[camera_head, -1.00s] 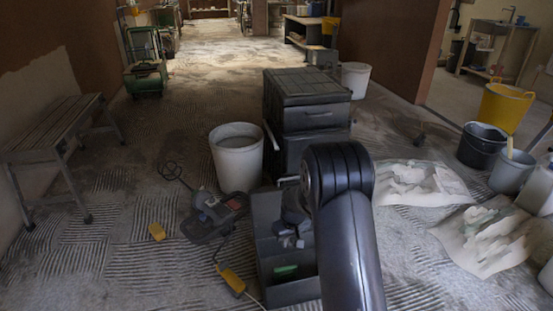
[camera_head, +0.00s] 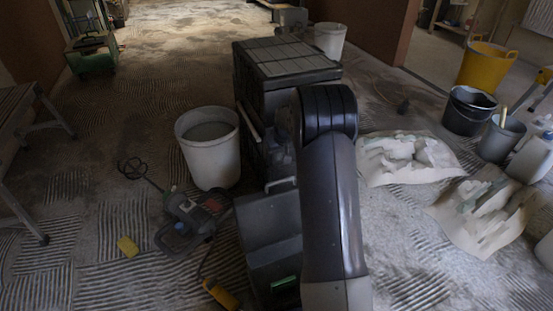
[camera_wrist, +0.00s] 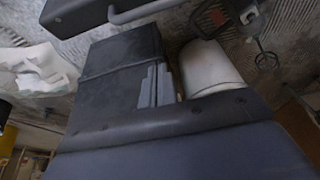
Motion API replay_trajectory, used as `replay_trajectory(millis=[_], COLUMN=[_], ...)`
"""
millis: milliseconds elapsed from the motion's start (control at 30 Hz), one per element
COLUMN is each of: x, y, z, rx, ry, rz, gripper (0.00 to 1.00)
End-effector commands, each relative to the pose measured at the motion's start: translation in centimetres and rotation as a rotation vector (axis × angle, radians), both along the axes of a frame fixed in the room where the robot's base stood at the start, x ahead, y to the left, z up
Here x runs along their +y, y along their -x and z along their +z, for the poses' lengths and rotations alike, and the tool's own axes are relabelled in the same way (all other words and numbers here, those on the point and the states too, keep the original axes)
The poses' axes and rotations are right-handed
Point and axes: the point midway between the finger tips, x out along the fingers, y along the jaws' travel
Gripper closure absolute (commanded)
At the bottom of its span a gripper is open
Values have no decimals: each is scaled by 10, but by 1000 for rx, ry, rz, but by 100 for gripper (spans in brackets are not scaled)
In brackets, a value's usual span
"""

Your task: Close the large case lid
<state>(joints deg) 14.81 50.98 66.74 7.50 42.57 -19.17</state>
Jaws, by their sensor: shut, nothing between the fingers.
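A dark case (camera_head: 268,232) stands open on the floor near me. A panel with a bar handle (camera_head: 281,184) on its upper edge rises at its back and looks like the raised lid. A green item lies low inside. The handled edge also shows at the top of the wrist view (camera_wrist: 76,12). My gripper (camera_head: 281,158) is beyond that edge, between it and the stacked dark cases, partly hidden by my arm. In the wrist view its grey fingers (camera_wrist: 157,84) are together and empty. Contact with the panel cannot be seen; the two look apart in the wrist view.
Stacked dark cases (camera_head: 262,88) stand close behind my gripper. A white bucket (camera_head: 212,160) and a mixer tool (camera_head: 190,220) are to the left, with a yellow sponge (camera_head: 128,246). Plaster-covered sheets (camera_head: 390,165) and several buckets lie to the right.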

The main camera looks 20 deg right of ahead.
Motion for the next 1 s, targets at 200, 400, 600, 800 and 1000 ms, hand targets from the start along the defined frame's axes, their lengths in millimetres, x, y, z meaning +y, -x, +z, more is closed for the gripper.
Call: replay_trajectory(millis=[200, 400, 600, 800, 1000], x=[1, 1, 0, 1, 1], y=[-16, -29, -3, 9, 11], z=[-49, -86, -81, -80, -79], rx=[3, 1, 1, 0, 0], ry=[0, 1, 0, 0, 0], rz=[2, 2, 0, 1, 1], gripper=[100, 100, 100, 100, 100])
